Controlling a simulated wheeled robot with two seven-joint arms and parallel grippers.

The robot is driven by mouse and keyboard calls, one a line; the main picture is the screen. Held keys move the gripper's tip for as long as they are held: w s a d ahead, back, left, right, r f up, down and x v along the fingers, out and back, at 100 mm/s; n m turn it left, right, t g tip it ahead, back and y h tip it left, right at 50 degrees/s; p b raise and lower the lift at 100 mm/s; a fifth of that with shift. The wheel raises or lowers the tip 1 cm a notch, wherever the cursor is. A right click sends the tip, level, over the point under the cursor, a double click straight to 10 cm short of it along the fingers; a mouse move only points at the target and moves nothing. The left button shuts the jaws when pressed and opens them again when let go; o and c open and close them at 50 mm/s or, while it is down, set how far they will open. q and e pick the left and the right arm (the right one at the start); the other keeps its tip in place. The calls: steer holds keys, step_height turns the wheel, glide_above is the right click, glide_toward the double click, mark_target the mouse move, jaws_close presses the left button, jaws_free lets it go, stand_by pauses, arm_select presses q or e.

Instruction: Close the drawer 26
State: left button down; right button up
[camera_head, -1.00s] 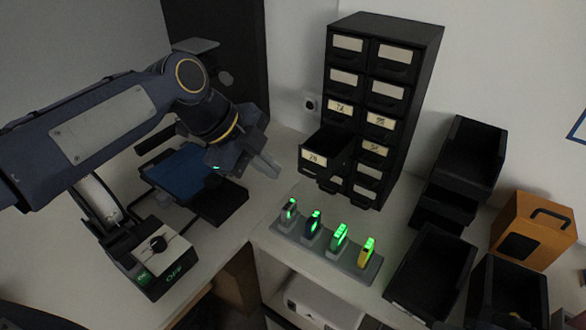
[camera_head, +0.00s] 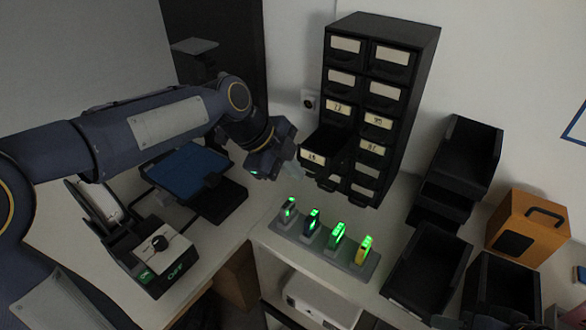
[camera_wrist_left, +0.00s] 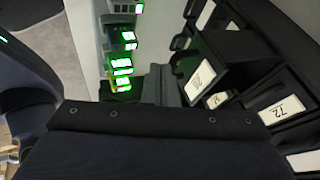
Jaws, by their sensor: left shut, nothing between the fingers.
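A black drawer cabinet (camera_head: 412,127) with pale labels stands against the wall. One drawer (camera_head: 326,142) in its left column is pulled out, and its front label is too small to read surely as 26. The open drawer also shows in the left wrist view (camera_wrist_left: 222,62), its label facing left. My left gripper (camera_head: 291,173) is shut and empty, just left of and slightly below the open drawer's front. In the left wrist view the closed fingers (camera_wrist_left: 164,86) point up the picture beside the drawer; I cannot tell whether they touch it.
A grey rack (camera_head: 322,246) with several green-lit devices stands in front of the cabinet. Black bins (camera_head: 432,272) and an orange box (camera_head: 527,226) are to the right. A blue-topped device (camera_head: 188,172) and a switch box (camera_head: 165,252) are to the left.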

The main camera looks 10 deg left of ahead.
arm_select(q)
steer(key=p, duration=0.2)
glide_toward(331, 153)
steer(key=x, duration=0.5)
steer(key=shift+s+f, duration=0.1)
